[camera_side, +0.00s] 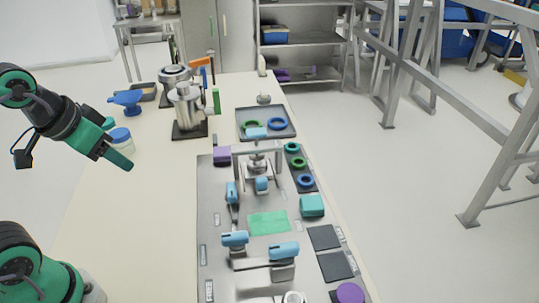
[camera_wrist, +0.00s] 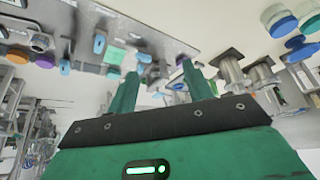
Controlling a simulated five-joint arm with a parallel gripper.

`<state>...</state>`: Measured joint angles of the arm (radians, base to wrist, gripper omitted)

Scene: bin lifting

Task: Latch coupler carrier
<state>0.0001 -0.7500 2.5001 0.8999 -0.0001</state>
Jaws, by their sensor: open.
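A grey metal fixture plate (camera_side: 212,232) lies on the bench. It carries several blue-handled clamps, among them a front left one (camera_side: 235,239), a front right one (camera_side: 284,250) and a middle one (camera_side: 262,184). A metal frame (camera_side: 236,165) stands at its far end around a silver fitting (camera_side: 257,168). I cannot tell which part is the coupler carrier, or whether any latch is closed. My gripper (camera_side: 120,150) is open and empty, high at the left, well apart from the plate. In the wrist view my green fingers (camera_wrist: 160,82) are spread, with the plate (camera_wrist: 150,35) beyond them.
A tray (camera_side: 242,134) with green and blue rings lies beyond the plate. A ring strip (camera_side: 300,172), teal block (camera_side: 312,206) and purple block (camera_side: 222,155) sit around it. Silver vessels (camera_side: 188,108), a blue-lidded jar (camera_side: 121,139) and blue funnel (camera_side: 127,98) stand back left.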

